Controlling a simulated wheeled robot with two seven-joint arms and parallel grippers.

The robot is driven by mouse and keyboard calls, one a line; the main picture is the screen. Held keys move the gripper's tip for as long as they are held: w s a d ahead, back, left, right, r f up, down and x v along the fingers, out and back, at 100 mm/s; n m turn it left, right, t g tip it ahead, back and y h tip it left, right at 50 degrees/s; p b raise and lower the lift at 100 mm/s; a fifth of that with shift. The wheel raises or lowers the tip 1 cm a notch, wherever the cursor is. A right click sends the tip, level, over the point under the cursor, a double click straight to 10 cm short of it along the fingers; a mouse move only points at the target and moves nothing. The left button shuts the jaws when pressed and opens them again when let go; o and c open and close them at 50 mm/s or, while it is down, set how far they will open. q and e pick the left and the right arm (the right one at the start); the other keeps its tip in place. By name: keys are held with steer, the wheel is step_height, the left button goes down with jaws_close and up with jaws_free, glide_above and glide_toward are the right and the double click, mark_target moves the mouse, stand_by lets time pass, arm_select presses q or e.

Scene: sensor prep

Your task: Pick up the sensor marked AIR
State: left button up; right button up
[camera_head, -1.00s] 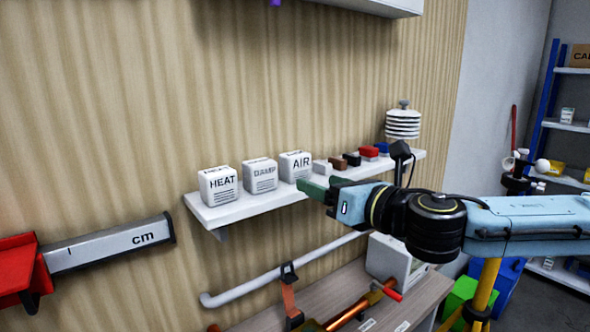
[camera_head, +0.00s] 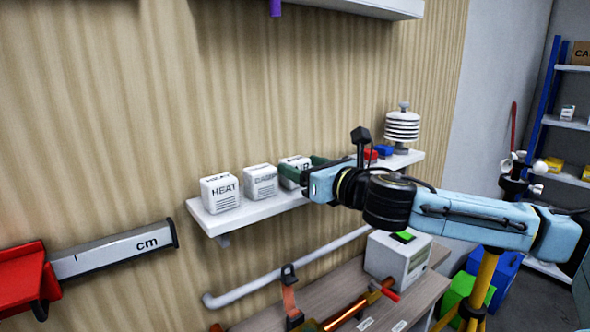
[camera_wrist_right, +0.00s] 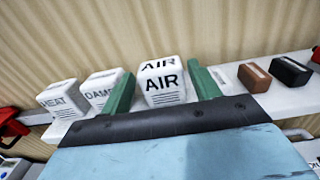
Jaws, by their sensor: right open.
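The white AIR sensor (camera_wrist_right: 161,84) stands upright on the wall shelf. In the wrist view it sits between the two green fingers of my open right gripper (camera_wrist_right: 160,95), with a gap on its left side. In the head view the AIR sensor (camera_head: 289,173) is partly hidden by the right gripper (camera_head: 312,172), which comes in from the right. The DAMP sensor (camera_head: 261,182) and the HEAT sensor (camera_head: 220,193) stand to its left; they also show in the wrist view as DAMP (camera_wrist_right: 101,90) and HEAT (camera_wrist_right: 59,99). My left gripper is not in view.
Brown (camera_wrist_right: 254,77) and black (camera_wrist_right: 291,72) blocks stand right of the gripper. A white pipe (camera_head: 265,283) runs below.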

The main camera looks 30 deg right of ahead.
mark_target(289, 158)
steer(key=shift+w+r, duration=0.15)
steer(key=shift+w, duration=0.3)
steer(key=w+p, duration=0.1)
steer(key=w, duration=0.3)
steer(key=shift+w+a, duration=0.1)
steer(key=shift+a, duration=0.1)
steer(key=c, duration=0.8)
steer(key=shift+o, duration=0.2)
steer(key=shift+r, duration=0.1)
